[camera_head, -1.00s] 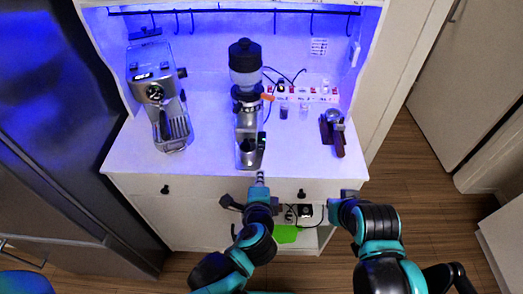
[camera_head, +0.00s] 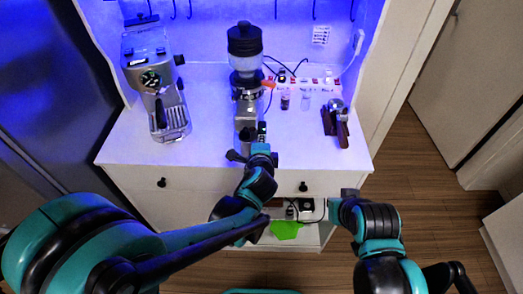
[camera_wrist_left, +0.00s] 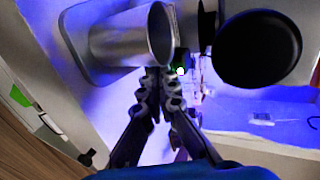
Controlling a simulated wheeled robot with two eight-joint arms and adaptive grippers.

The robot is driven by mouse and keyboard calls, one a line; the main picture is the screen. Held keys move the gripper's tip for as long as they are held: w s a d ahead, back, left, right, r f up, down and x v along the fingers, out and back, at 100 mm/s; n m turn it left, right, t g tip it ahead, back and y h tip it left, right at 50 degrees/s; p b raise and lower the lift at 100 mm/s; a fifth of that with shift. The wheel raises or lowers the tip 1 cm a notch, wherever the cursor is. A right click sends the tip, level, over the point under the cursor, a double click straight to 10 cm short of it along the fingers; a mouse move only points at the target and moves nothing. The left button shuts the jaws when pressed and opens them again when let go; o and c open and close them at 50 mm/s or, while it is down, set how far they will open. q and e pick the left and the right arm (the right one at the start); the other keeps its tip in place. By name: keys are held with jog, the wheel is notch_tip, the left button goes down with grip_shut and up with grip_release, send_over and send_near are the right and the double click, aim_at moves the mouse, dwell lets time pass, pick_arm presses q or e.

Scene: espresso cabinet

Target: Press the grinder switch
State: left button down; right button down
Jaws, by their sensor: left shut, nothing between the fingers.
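The grinder (camera_head: 246,92) stands upright at the middle of the cabinet top, with a black-lidded hopper. Its small dark switch panel (camera_head: 262,127) is low on its right front side. A green-white light on this panel (camera_wrist_left: 180,70) shows in the left wrist view, beside a metal cup (camera_wrist_left: 125,38). My left gripper (camera_head: 262,142) is shut and empty, with its fingertips right at the panel. In the left wrist view its fingertips (camera_wrist_left: 161,73) are just left of the light; I cannot tell if they touch. My right gripper (camera_head: 347,195) hangs in front of the cabinet, its jaws unclear.
An espresso machine (camera_head: 156,85) stands at the left of the cabinet top. A portafilter on a dark stand (camera_head: 338,127) is at the right. A power strip (camera_head: 312,85) and small jars lie behind. A green cloth (camera_head: 286,229) lies on the open shelf below.

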pick_arm(q)
jog(key=shift+w, duration=0.1)
jog(key=shift+w+r, duration=0.25)
jog(key=shift+w, duration=0.25)
jog(key=shift+r, duration=0.1)
jog(key=shift+r+p, duration=0.7)
jog(key=shift+p, duration=0.05)
jog(key=shift+s, duration=0.15)
